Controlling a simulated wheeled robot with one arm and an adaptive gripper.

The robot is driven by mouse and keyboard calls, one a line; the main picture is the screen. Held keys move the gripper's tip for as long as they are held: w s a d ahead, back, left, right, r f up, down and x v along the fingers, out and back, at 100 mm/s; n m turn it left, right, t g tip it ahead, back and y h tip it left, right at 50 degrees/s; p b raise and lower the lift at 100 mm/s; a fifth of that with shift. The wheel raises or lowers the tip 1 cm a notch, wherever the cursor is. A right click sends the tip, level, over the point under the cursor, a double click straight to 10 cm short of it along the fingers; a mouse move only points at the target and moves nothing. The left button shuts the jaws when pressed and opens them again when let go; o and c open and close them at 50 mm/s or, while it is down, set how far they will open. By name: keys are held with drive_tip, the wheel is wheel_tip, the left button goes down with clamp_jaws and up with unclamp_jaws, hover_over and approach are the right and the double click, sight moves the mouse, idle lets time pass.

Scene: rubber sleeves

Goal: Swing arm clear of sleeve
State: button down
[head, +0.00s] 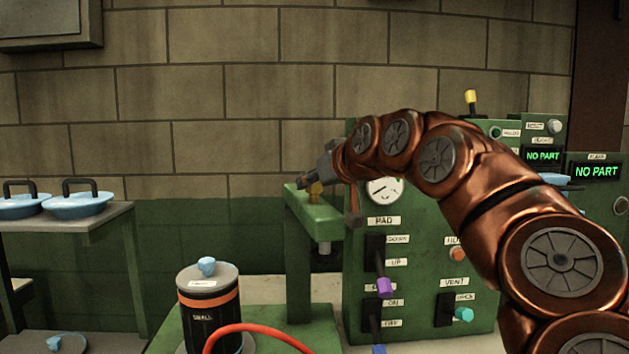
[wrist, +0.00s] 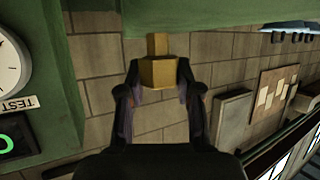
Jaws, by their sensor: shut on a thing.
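The green arm (head: 318,218) juts out from a post beside the machine panel, with a brass hex piece (wrist: 158,72) on it. My gripper (wrist: 158,88) has its two dark fingers on either side of the brass piece, shut on it. In the head view my gripper (head: 308,183) reaches the arm from the right, and the brass piece is partly hidden. A black sleeve-like cylinder (head: 202,320) with an orange band and a label "SMALL" stands upright at the lower left, apart from the green arm. A grey lid with a blue knob (head: 207,265) sits on it.
A red hose (head: 250,327) curves before the cylinder.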

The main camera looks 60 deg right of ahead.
drive_tip(key=shift+s+d+r, duration=0.15)
drive_tip(key=shift+s+d, duration=0.05)
drive_tip(key=shift+d, duration=0.1)
idle(0.4)
drive_tip(key=c, duration=0.7)
unclamp_jaws()
drive_tip(key=shift+c, duration=0.2)
drive_tip(key=shift+s, duration=0.1)
drive_tip(key=v, duration=1.2)
drive_tip(key=shift+d, duration=0.2)
drive_tip(key=shift+y, duration=0.3)
